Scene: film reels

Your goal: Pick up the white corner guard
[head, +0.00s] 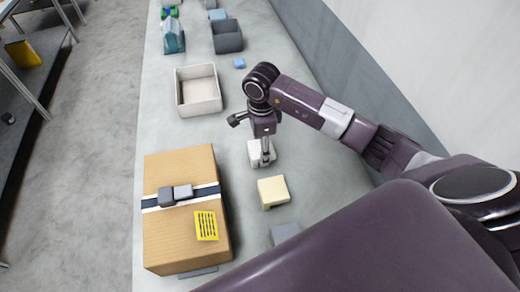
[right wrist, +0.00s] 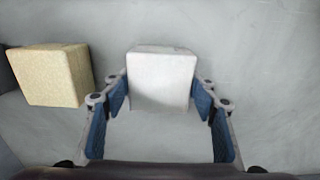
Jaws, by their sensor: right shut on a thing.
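The white corner guard (head: 254,153) is a small white block on the grey counter in the head view, partly hidden by my right gripper (head: 266,158). In the right wrist view the white corner guard (right wrist: 161,75) sits between the two blue-padded fingers of my right gripper (right wrist: 161,98). The gripper is shut on it, with a pad at each side. I cannot tell whether it is lifted off the counter. My left gripper is not in view.
A cream block (head: 272,191) stands close by and also shows in the right wrist view (right wrist: 50,75). A cardboard box (head: 180,240) with grey blocks on top is at left. An open white bin (head: 198,107) and grey bin (head: 227,44) stand farther back. A wall runs along the right.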

